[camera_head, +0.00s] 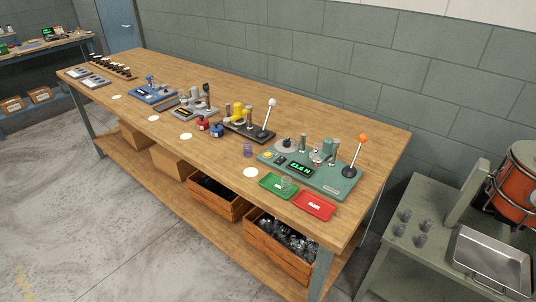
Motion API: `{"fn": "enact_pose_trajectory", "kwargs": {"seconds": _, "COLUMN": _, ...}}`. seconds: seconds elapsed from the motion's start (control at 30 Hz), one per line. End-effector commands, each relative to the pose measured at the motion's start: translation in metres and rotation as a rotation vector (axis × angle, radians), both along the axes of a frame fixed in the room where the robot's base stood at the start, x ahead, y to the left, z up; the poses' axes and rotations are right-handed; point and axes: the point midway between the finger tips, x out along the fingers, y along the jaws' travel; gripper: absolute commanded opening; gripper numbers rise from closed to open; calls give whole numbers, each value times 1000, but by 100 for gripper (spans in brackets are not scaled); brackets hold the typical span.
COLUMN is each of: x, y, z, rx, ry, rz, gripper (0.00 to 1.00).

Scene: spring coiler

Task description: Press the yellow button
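A small yellow button (267,155) sits at the left end of the green machine (330,187) near the right end of the wooden workbench. It is beside the machine's black panel and green lit display (301,169). Nothing covers the button in this view. Whether it is pressed down is too small to tell. My gripper is not in view.
A lever with an orange knob (363,138) rises at the machine's right end. A green tray (278,186) and a red tray (314,205) lie in front. Another lever with a white knob (271,103) stands to the left. The bench (215,165) has bare front space.

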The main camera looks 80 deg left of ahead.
Motion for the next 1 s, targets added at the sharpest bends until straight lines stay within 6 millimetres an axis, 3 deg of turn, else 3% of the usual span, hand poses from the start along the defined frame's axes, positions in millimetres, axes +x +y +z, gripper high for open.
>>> {"fn": "enact_pose_trajectory", "kwargs": {"seconds": 0.43, "x": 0, "y": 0, "z": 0, "rx": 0, "ry": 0, "rz": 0, "gripper": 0}}
{"fn": "enact_pose_trajectory", "kwargs": {"seconds": 1.0, "x": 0, "y": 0, "z": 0, "rx": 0, "ry": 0, "rz": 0, "gripper": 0}}
